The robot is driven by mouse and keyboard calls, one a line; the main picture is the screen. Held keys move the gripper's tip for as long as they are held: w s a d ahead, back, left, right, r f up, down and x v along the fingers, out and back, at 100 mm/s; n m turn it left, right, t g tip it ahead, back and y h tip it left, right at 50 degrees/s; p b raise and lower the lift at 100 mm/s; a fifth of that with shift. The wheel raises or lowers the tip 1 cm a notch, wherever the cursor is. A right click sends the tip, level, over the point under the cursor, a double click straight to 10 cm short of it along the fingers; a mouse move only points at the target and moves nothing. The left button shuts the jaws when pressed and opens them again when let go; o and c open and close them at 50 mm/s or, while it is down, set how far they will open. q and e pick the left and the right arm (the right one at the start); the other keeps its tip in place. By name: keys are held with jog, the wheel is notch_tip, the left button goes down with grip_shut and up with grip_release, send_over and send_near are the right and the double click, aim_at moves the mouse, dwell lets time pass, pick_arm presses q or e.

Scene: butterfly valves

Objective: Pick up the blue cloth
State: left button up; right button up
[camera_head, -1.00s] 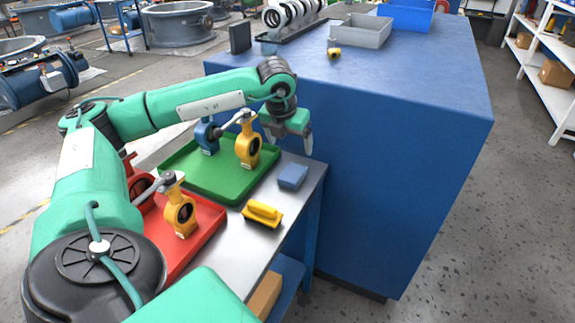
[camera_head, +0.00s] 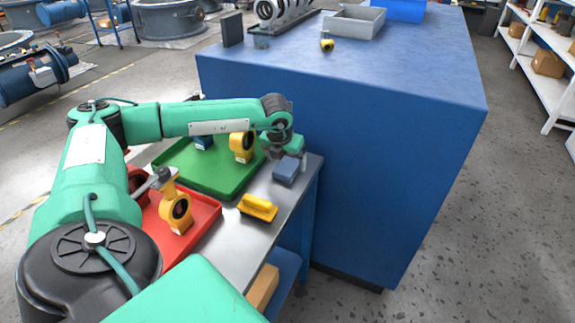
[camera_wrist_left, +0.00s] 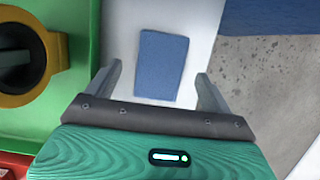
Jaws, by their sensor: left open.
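The blue cloth (camera_head: 287,170) is a small folded block lying on the metal bench top, near its right edge. It also shows in the left wrist view (camera_wrist_left: 161,64), between and ahead of the two fingers. My left gripper (camera_head: 288,158) is over the far side of the cloth in the head view, with its fingers partly hidden. In the left wrist view my left gripper (camera_wrist_left: 158,88) is open, one finger to each side of the cloth, with nothing held. I cannot tell its exact height. My right gripper is not in view.
A green tray (camera_head: 213,182) with blue and yellow valves lies left of the cloth. A yellow-handled brush (camera_head: 258,207) lies nearer on the bench top (camera_head: 240,244). A red tray (camera_head: 190,236) holds another yellow valve (camera_head: 176,211). A tall blue cabinet (camera_head: 380,170) stands right behind the bench.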

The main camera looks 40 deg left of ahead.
aim_at(287, 166)
pick_arm(q)
jog(key=shift+x, duration=1)
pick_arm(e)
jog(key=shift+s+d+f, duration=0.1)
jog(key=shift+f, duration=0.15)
pick_arm(q)
jog(key=shift+f+b, duration=0.25)
jog(key=shift+b, duration=0.1)
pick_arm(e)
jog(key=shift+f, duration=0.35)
pick_arm(q)
jog(key=c, duration=1.1)
jog(key=shift+r, duration=0.1)
